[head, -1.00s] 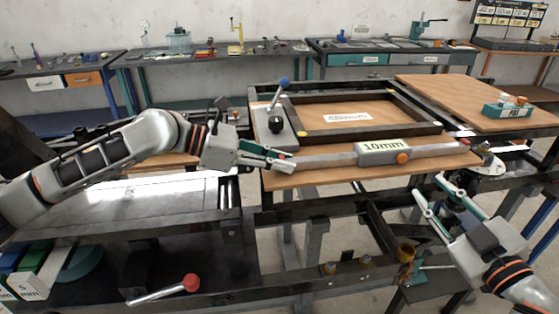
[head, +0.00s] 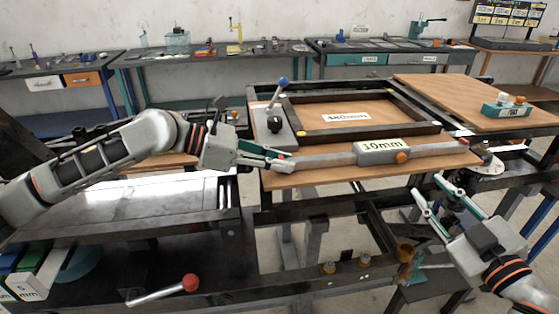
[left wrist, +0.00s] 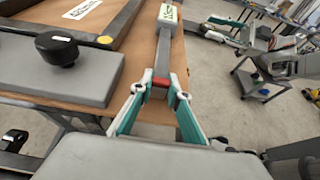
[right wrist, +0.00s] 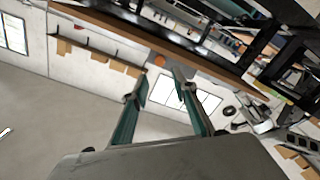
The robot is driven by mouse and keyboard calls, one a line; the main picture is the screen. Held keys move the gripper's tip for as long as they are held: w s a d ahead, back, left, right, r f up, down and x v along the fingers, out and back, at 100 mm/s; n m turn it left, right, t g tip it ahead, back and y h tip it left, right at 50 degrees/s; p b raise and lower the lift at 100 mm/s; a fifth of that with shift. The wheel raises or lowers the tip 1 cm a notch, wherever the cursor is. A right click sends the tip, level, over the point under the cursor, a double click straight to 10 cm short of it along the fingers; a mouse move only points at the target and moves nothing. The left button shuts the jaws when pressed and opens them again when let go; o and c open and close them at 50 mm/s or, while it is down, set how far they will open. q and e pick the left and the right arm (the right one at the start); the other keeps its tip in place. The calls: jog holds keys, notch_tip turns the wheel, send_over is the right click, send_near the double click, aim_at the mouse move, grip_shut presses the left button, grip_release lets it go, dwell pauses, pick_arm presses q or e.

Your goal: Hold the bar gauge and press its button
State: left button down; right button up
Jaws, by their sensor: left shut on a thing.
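My right gripper (head: 428,200) is open and empty, below and right of the button. In the right wrist view the orange button (right wrist: 159,60) shows beyond the fingers.
A dark rectangular frame (head: 435,128) with a label lies behind the gauge. A grey block (head: 270,128) with a black knob and blue-tipped lever stands at its left. A green PIN box (head: 507,110) sits at the right. A red-knobbed lever (head: 190,282) is at lower left.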

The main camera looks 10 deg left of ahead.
grip_shut()
jog(key=w+a+r+n+g+y, duration=0.15)
jog(key=a+r+n+g, duration=0.3)
jog(key=n, duration=0.95)
jog(key=s+d+r+n+g+h, duration=0.3)
jog(key=d+n, duration=0.3)
jog(key=n, duration=0.9)
jog(key=shift+s+r+g+h, duration=0.2)
jog(key=shift+r+g+h, duration=0.25)
jog(key=shift+r, duration=0.15)
